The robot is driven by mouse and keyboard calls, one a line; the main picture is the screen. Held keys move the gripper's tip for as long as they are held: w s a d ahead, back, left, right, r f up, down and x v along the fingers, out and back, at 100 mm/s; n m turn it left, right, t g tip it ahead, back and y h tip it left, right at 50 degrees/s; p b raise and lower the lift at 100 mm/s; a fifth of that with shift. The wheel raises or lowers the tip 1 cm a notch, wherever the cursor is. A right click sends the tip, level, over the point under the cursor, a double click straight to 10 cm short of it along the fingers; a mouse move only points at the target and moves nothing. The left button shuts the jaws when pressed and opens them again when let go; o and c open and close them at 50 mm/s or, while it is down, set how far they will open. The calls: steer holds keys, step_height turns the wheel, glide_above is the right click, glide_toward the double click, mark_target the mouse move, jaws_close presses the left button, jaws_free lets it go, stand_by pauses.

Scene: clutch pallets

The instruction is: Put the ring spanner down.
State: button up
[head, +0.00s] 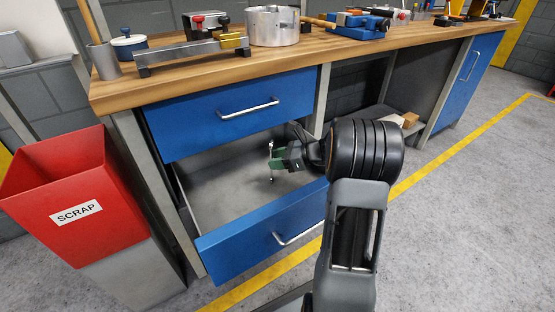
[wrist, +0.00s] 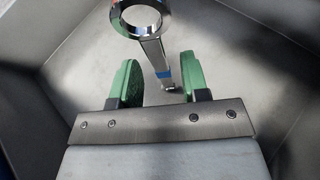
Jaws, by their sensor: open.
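The ring spanner (wrist: 152,52) is a shiny metal bar with a ring at one end and a blue band (wrist: 164,74) on its shank. In the wrist view it lies between the two green fingers of my gripper (wrist: 163,72), with a gap on each side. In the head view the spanner (head: 271,147) looks upright inside the open lower drawer (head: 215,203), beside my gripper (head: 276,160). My gripper is open. I cannot tell whether the spanner's lower end touches the drawer floor.
The grey drawer is otherwise empty. Its blue front (head: 262,232) stands out below the shut upper drawer (head: 235,112). A red scrap bin (head: 75,190) stands at the left. The wooden bench top (head: 215,68) above carries tools, a metal cylinder (head: 272,27) and a blue vice (head: 357,24).

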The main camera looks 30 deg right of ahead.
steer(key=p+v, duration=0.3)
steer(key=v, duration=0.4)
steer(key=shift+d+r, duration=0.2)
steer(key=shift+r, duration=0.1)
steer(key=shift+s, duration=0.1)
